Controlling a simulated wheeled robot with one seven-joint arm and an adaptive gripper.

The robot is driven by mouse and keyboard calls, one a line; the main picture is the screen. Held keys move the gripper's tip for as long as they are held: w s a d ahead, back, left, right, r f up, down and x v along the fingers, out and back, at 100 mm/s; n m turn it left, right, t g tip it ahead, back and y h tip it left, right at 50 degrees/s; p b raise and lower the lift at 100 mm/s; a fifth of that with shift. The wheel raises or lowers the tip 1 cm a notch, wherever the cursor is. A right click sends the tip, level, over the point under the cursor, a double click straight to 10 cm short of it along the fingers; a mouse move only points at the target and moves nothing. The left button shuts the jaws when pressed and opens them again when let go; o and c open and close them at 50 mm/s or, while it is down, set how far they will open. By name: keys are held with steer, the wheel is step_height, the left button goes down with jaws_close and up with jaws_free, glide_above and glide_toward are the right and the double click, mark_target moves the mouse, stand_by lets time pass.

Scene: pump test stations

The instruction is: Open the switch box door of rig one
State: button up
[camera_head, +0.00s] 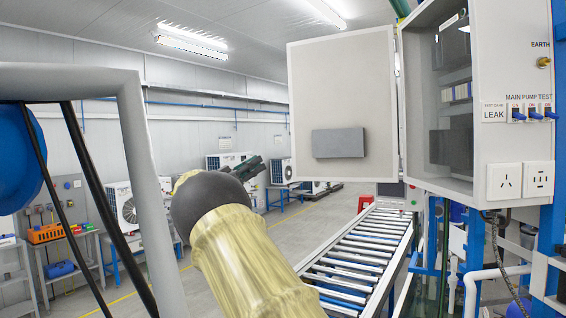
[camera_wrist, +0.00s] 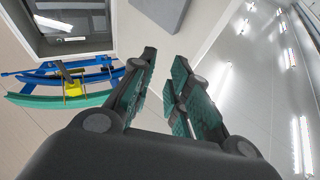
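The switch box (camera_head: 510,130) of the rig is at the right in the head view. Its pale door (camera_head: 345,85) is swung wide open to the left on its hinge side, and the box's interior (camera_head: 452,95) shows. A grey rectangular plate (camera_head: 338,143) is on the door's visible face. My gripper (camera_head: 254,167) is left of the door's lower left edge, apart from it in the picture. In the wrist view my gripper (camera_wrist: 165,75) has its fingers parted with nothing between them. The grey plate (camera_wrist: 162,10) shows beyond the fingertips there.
Blue toggle switches (camera_head: 533,115) and white sockets (camera_head: 503,181) are on the box's front. A roller conveyor (camera_head: 350,255) runs below the door. A grey frame (camera_head: 140,170) stands at left. White outdoor units (camera_head: 122,205) line the wall, with open floor before them.

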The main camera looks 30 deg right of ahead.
steer(key=w+a+f, duration=0.2)
steer(key=a, duration=0.4)
steer(key=shift+f, duration=0.2)
stand_by(0.6)
steer(key=shift+d, duration=0.1)
stand_by(0.5)
